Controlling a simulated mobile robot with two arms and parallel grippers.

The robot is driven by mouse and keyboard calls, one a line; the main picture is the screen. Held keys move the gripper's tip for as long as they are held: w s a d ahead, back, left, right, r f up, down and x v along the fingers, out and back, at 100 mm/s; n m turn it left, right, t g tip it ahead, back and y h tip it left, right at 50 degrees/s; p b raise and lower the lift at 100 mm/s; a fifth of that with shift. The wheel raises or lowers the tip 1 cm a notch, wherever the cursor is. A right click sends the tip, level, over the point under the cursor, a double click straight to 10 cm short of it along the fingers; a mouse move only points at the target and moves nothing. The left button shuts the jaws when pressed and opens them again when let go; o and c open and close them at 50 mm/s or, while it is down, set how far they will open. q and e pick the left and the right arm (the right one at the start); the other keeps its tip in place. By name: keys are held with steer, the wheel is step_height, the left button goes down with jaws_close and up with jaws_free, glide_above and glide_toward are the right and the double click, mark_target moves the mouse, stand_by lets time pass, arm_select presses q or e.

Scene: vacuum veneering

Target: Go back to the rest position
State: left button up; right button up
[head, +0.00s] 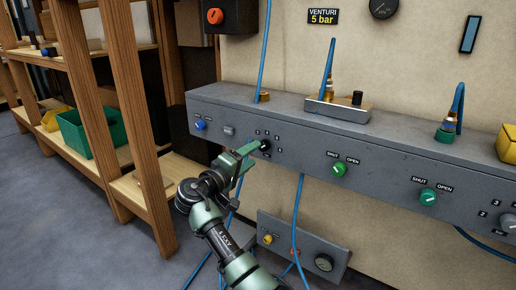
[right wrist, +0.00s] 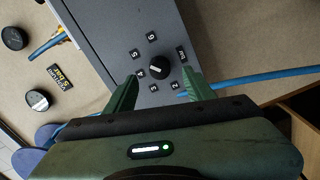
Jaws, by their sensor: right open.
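My right gripper (head: 246,154) reaches up to the front of the grey control panel (head: 390,163). Its green jaws are open and empty, and they also show in the right wrist view (right wrist: 162,76). A black rotary knob (right wrist: 159,67) with numbered labels around it lies just beyond and between the fingertips. The same knob (head: 265,146) shows beside the fingertips in the head view. I cannot tell whether the jaws touch it. My left gripper is not in view.
A wooden shelf (head: 162,205) with a green bin (head: 88,134) stands left of my arm. Blue hoses hang below the panel near my forearm, beside a lower grey box (head: 300,252). Green knobs (head: 339,170) lie to the right. Open floor (head: 50,220) is at left.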

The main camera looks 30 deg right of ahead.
steer(key=shift+v, duration=1.15)
steer(key=shift+f, duration=0.1)
